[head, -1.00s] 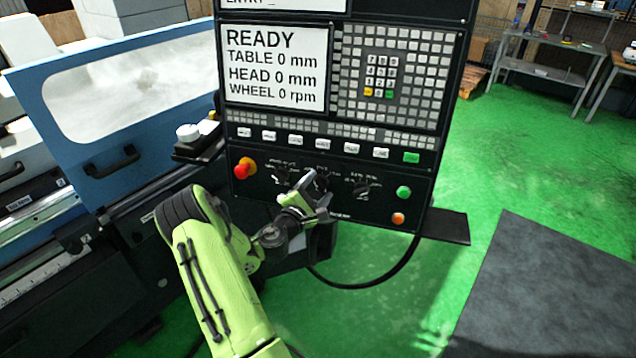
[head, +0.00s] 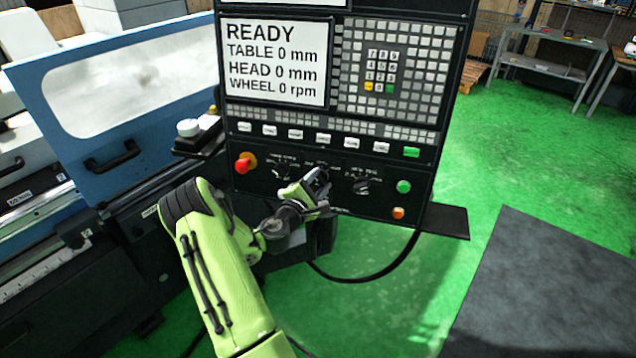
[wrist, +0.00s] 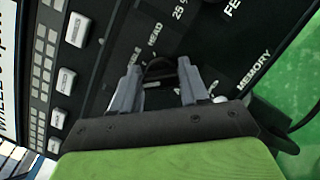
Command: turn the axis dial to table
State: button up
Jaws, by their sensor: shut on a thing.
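The black control panel (head: 400,210) carries a row of dark dials below its keys. My gripper (head: 312,184) is at the middle dial and mostly hides it in the head view. In the wrist view, the two grey fingers of my gripper (wrist: 160,84) stand either side of the dark axis dial (wrist: 160,70) and are shut on it. The printed word HEAD shows just beyond the dial. The dial's pointer and the table mark cannot be made out.
A red stop button (head: 243,165) and another dial (head: 283,172) are to the left. A further dial (head: 361,187), a green button (head: 404,187) and an orange button (head: 398,213) are to the right. The screen (head: 275,62) reads READY.

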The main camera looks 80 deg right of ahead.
jog(key=m+y+b, duration=0.1)
jog(key=m+b, duration=0.1)
jog(key=m, duration=0.2)
jog(key=shift+g, duration=0.3)
jog(key=shift+m+y+b, duration=0.6)
jog(key=shift+m+b, duration=0.15)
jog(key=shift+m, duration=1.15)
jog(key=o, duration=1)
jog(key=shift+s+f, duration=0.1)
jog(key=shift+o, duration=0.2)
